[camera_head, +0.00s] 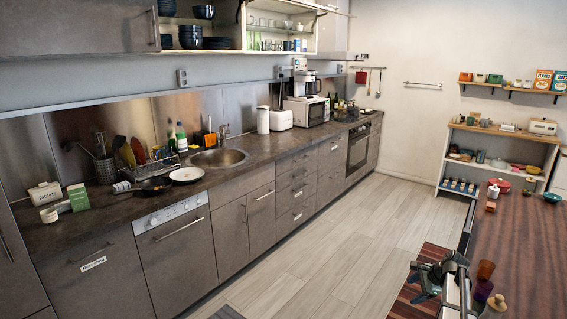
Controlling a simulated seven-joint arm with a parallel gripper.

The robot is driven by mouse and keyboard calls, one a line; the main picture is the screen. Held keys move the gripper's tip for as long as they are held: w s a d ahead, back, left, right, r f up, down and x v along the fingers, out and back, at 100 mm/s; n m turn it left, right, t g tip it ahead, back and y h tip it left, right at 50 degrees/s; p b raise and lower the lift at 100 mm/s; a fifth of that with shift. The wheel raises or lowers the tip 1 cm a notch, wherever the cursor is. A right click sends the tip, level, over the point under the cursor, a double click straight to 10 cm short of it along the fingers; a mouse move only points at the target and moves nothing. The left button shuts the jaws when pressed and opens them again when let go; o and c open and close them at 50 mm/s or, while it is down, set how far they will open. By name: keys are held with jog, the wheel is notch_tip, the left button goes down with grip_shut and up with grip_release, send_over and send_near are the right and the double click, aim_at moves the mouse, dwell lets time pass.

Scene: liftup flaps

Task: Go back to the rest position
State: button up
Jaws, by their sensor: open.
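My gripper (418,282) is at the lower right, above the left edge of the dark wooden counter and pointing left. It is small in this view and looks open, with nothing between its fingers. It is far from the wall cabinets. The upper wall cabinet (283,8) at the top centre stands open and shows cups, glasses and dishes. To its left, a grey cabinet front (75,28) is closed. Dark bowls stand on open shelves between them.
The long kitchen counter (105,208) with a sink (219,158) runs along the left wall. The floor (310,240) between is clear.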

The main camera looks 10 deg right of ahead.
jog(key=s+a+f+n+g, duration=0.35)
jog(key=s+a+f, duration=0.45)
jog(key=a+f, duration=0.45)
jog(key=s+a+f+n+g, duration=0.2)
jog(key=s+a+f+n, duration=0.4)
jog(key=a+f, duration=0.6)
jog(key=s+a+f+n+g+h, duration=0.1)
jog(key=s+a+f+n+g, duration=0.1)
jog(key=s, duration=0.8)
jog(key=s+a+f+n+g+h, duration=0.1)
jog(key=s+a+f+n+g, duration=0.1)
jog(key=s+a+f+n, duration=0.2)
jog(key=s+a+f+n+g+h, duration=0.1)
jog(key=s+a, duration=0.7)
jog(key=s, duration=1)
notch_tip(320, 180, down, 2)
jog(key=n+g, duration=0.1)
jog(key=n, duration=0.2)
jog(key=shift+s+n, duration=0.15)
jog(key=shift+n, duration=0.2)
